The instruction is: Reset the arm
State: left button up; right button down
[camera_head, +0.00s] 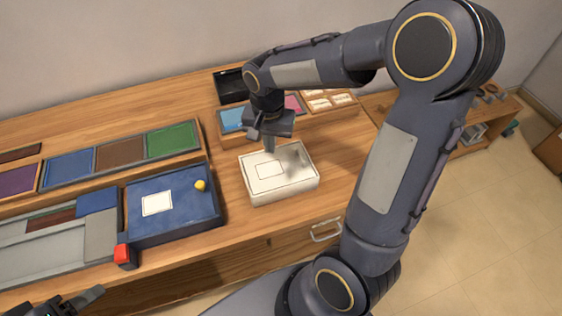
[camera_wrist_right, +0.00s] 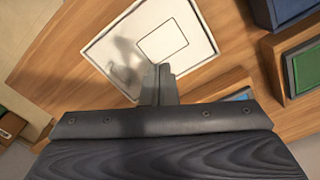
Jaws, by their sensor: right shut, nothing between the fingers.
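My right arm (camera_head: 385,175) reaches in from the right and bends over the wooden table (camera_head: 150,97). My right gripper (camera_head: 269,148) points down with its fingers shut and empty, over the back edge of a white box with a square outline on top (camera_head: 282,189). In the right wrist view the shut fingers (camera_wrist_right: 157,85) show in front of the white box (camera_wrist_right: 120,40); whether they touch it is not clear. My left gripper (camera_head: 75,303) shows only in part at the bottom left corner, and its jaws cannot be judged. No piano keys show clearly.
A blue box (camera_head: 180,222) with a white square and yellow knob stands left of the white box. A red block (camera_head: 124,255) is at the front edge. Coloured panels (camera_head: 120,153) lie at left. A black tray (camera_head: 232,86) and blue panel (camera_head: 231,119) are behind the gripper.

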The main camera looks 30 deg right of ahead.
dwell(0.3)
jog(key=s+a+r+n+t+y, duration=0.2)
jog(key=s+r+n, duration=0.1)
jog(key=s, duration=0.5)
jog(key=s+a+r+n+t+y, duration=0.1)
jog(key=s+a+r+n+t, duration=0.1)
jog(key=s, duration=0.7)
jog(key=shift+r+n+t+y, duration=0.4)
jog(key=shift+r+n+t, duration=0.4)
jog(key=shift+r+n, duration=0.3)
jog(key=shift+a, duration=0.1)
